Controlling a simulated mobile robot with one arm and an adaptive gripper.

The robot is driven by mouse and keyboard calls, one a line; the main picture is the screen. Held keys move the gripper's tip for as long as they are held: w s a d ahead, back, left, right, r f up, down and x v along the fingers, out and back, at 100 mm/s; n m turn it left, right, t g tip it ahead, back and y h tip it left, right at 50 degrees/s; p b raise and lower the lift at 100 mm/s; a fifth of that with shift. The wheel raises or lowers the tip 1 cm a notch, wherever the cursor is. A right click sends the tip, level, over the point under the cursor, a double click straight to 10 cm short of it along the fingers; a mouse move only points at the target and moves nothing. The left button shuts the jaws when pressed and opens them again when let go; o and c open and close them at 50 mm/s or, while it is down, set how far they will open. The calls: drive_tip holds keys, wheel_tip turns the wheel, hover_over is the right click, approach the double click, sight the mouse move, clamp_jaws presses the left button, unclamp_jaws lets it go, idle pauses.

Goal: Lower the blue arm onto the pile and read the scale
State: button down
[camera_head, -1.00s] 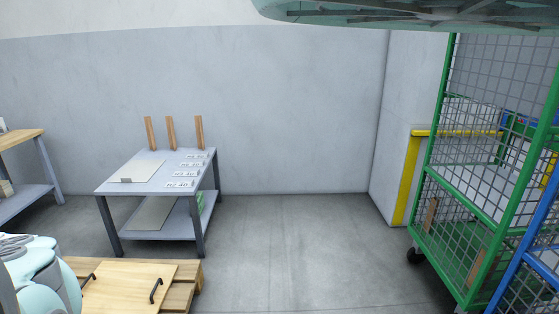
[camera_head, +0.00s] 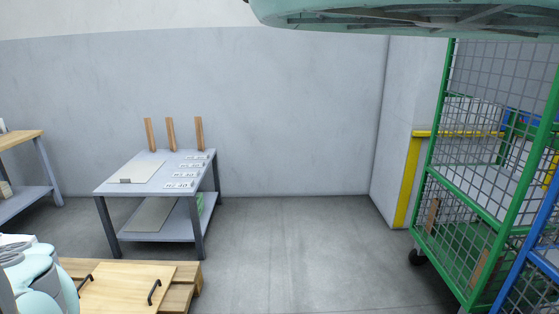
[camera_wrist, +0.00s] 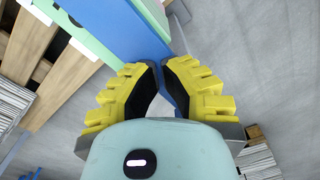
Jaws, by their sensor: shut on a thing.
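In the wrist view, my gripper (camera_wrist: 161,68) has yellow ribbed fingers with dark pads. They are closed on the blue arm (camera_wrist: 139,31), a flat blue bar that runs in from the top edge and continues between the fingers. A pale green panel (camera_wrist: 88,22) lies along the bar's upper left side. A stack of newspapers (camera_wrist: 12,100) shows at the left edge, and another stack (camera_wrist: 258,160) at the lower right. I cannot tell which is the pile or how far the bar is from it. No readable scale shows. The gripper is outside the head view.
In the head view, a grey table (camera_head: 157,171) carries numbered cards and wooden posts. A pallet with a handled wooden board (camera_head: 130,286) stands at lower left. A green mesh cage (camera_head: 433,172) on casters and a blue frame (camera_head: 530,262) stand at right. The middle floor is clear.

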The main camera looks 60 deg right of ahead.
drive_tip(key=shift+r+p, duration=3.4)
drive_tip(key=shift+r, duration=0.65)
drive_tip(key=shift+s, duration=0.1)
